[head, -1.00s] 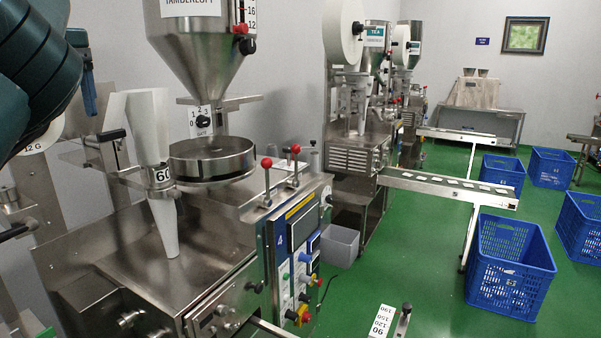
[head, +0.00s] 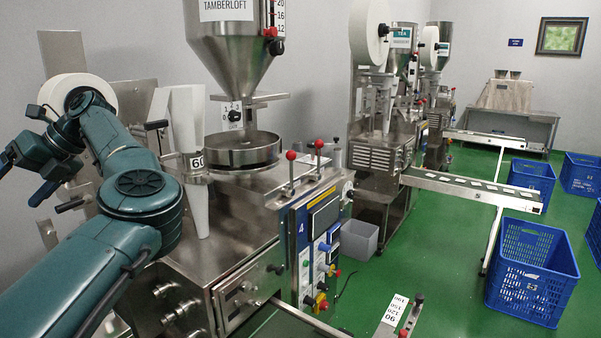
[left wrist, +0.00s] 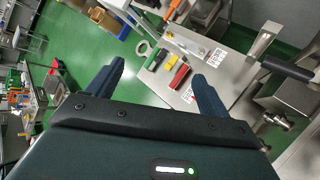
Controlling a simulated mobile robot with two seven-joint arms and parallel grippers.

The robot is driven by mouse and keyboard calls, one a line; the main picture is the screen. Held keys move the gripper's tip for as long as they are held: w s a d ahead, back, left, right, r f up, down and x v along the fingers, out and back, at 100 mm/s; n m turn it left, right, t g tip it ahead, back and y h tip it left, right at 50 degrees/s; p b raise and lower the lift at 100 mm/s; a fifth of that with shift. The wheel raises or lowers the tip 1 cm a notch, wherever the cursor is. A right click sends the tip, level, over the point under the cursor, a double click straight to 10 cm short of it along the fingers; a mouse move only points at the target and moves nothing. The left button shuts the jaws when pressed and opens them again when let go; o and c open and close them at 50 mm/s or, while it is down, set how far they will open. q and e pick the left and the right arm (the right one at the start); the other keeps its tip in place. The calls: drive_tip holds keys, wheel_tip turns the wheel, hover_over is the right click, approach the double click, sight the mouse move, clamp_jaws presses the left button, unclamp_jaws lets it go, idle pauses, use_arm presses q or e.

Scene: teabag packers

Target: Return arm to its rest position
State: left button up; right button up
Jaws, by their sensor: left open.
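My left arm (head: 140,195) is teal and black and reaches up the left side of the head view, in front of the nearest packing machine. My left gripper (head: 25,175) is at the far left edge, left of the machine's white paper roll (head: 78,95). In the left wrist view my left gripper (left wrist: 157,88) has its two blue fingers spread wide, with nothing between them. My right gripper is not in view.
The nearest machine has a steel hopper (head: 235,50), a round pan (head: 241,152) and red-knobbed levers (head: 290,170). Blue crates (head: 530,270) stand on the green floor. The wrist view shows a steel surface (left wrist: 225,75) with coloured tools and labels.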

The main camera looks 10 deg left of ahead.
use_arm(q)
drive_tip(key=s+a+m+g+y, duration=0.1)
drive_tip(key=s+a+g+y, duration=0.2)
drive_tip(key=a+y, duration=0.2)
drive_tip(key=w+d+r+m+t+y, duration=0.1)
drive_tip(key=w+d+m+t+y, duration=0.5)
drive_tip(key=m+y, duration=0.75)
drive_tip(key=w+d+f+m+t+h, duration=0.5)
drive_tip(key=d+f+m+t+h, duration=0.45)
drive_tip(key=m+t, duration=0.45)
drive_tip(key=w+d+f+m+t+h, duration=0.4)
drive_tip(key=d+f+m+t+h, duration=0.55)
drive_tip(key=m, duration=0.65)
drive_tip(key=s+d+f+m+h, duration=0.3)
drive_tip(key=d+f+m+h, duration=0.3)
drive_tip(key=f, duration=0.5)
drive_tip(key=s+d+f+m+g+h, duration=0.2)
drive_tip(key=s+d+f+g, duration=0.3)
drive_tip(key=s+d+f, duration=0.4)
drive_tip(key=s+d+f+m+g+h, duration=0.2)
drive_tip(key=s+d+f+g, duration=0.3)
drive_tip(key=s+d+f, duration=0.4)
drive_tip(key=s+f, duration=0.1)
drive_tip(key=s, duration=0.3)
drive_tip(key=shift+s+m, duration=0.25)
drive_tip(key=shift+m, duration=0.1)
drive_tip(key=shift+f, duration=0.1)
